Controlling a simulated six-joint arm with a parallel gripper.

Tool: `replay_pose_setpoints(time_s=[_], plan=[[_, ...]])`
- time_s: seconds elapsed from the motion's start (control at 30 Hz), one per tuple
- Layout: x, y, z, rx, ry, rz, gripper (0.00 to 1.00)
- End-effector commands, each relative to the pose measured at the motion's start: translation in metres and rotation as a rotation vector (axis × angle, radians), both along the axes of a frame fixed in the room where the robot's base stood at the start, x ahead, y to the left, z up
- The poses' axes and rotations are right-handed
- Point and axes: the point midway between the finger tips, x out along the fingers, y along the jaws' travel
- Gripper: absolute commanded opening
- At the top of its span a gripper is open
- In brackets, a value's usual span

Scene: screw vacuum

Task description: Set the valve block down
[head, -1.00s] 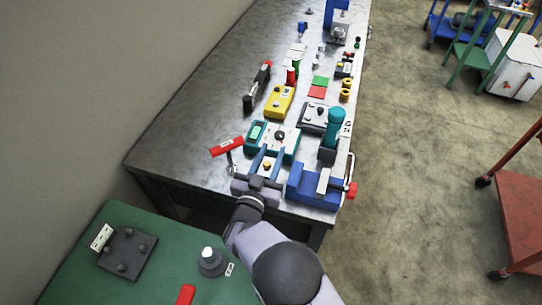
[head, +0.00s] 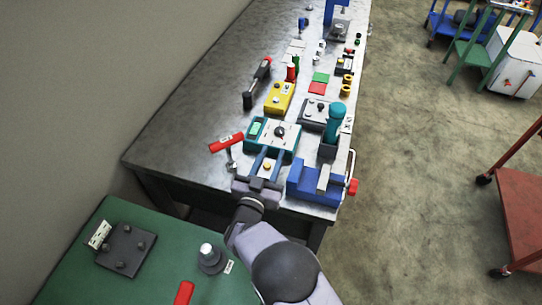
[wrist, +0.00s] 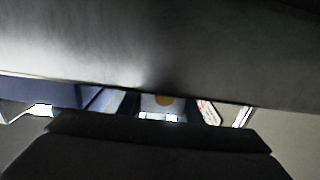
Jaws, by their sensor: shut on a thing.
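The valve block (head: 267,167) is a small pale block with an orange-yellow round spot on it. My gripper (head: 267,160) is shut on it, with one blue finger on each side. They are at the near end of the grey metal workbench (head: 190,125). I cannot tell whether the block touches the bench top. In the wrist view the block (wrist: 160,102) shows only as a narrow strip with its orange spot between the fingers. A large grey surface across the top and a dark shape below hide the rest.
A blue vice (head: 311,183) stands close on the right. A teal instrument box (head: 285,143) lies just beyond the fingertips. A red-handled tool (head: 226,142) is at the left. A green-topped surface (head: 155,275) with a dark plate (head: 126,250) is at the lower left.

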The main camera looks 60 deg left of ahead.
Motion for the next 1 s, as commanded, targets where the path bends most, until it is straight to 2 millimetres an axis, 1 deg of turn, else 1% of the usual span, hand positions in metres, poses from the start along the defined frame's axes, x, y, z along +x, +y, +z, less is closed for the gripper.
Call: replay_pose_setpoints(time_s=[0.07, 0.1, 0.17, 0.2, 0.53, 0.67, 0.77, 0.87, 1.0], plan=[[0.000, 0.000, 0.002, 0.004, -0.001, 0.000, 0.00], [0.000, 0.000, 0.000, 0.000, 0.000, 0.000, 0.34], [0.000, 0.000, 0.000, 0.000, 0.000, 0.000, 0.48], [0.000, 0.000, 0.000, 0.000, 0.000, 0.000, 0.50], [0.000, 0.000, 0.002, 0.000, 0.000, 0.000, 0.50], [0.000, 0.000, 0.008, 0.000, 0.000, 0.000, 0.50], [0.000, 0.000, 0.016, 0.000, 0.000, 0.000, 0.50], [-0.010, -0.008, 0.011, -0.002, -0.001, 0.003, 0.50], [-0.028, -0.026, 0.011, -0.001, -0.001, 0.005, 0.50]])
